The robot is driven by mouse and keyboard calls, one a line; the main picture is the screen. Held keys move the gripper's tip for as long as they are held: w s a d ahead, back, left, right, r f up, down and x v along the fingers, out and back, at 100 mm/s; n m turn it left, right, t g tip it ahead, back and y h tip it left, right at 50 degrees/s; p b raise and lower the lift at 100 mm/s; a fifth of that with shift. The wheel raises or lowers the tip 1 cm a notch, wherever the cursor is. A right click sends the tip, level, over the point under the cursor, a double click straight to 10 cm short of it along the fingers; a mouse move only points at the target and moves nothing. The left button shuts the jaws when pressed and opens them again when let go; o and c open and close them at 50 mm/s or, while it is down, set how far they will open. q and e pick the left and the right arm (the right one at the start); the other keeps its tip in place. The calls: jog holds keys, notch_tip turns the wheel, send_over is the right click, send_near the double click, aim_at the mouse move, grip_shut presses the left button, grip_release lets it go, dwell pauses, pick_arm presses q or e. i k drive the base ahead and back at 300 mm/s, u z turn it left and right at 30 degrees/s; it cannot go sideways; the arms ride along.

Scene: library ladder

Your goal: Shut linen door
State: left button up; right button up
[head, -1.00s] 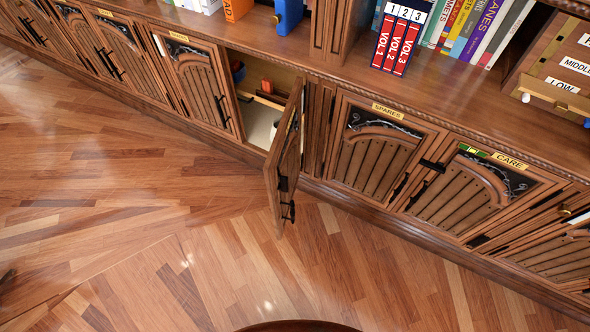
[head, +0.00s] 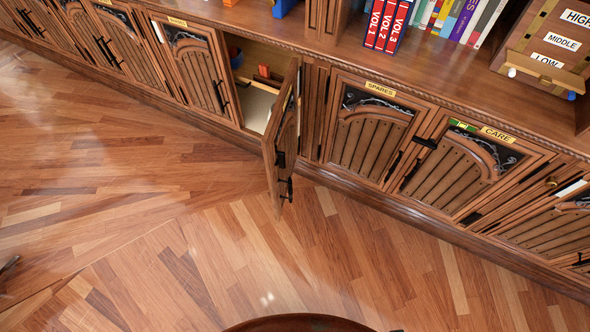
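One cabinet door (head: 283,137) stands wide open, swung out from the lower cabinet row and hinged on its right side. It is seen nearly edge-on, with dark handle hardware on its outer face. Its label cannot be read, so I cannot confirm that it is the linen door. The open compartment (head: 259,100) behind it shows a pale floor and small orange and blue items. A small dark grey tip (head: 8,265) at the left edge may be part of my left gripper; its opening cannot be judged. My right gripper is not clearly in view.
Closed doors flank the opening, including the spares door (head: 369,130) and the care door (head: 467,165). Books (head: 388,22) and a wooden box marked high, middle, low (head: 545,45) stand on the counter. A round brown top (head: 298,324) shows at the bottom edge. The wood floor (head: 150,210) before the cabinets is clear.

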aim_at(281, 134)
jog(key=u, duration=0.15)
jog(key=k, duration=0.25)
jog(key=z, duration=0.85)
jog(key=i, duration=0.6)
jog(key=u, duration=1.45)
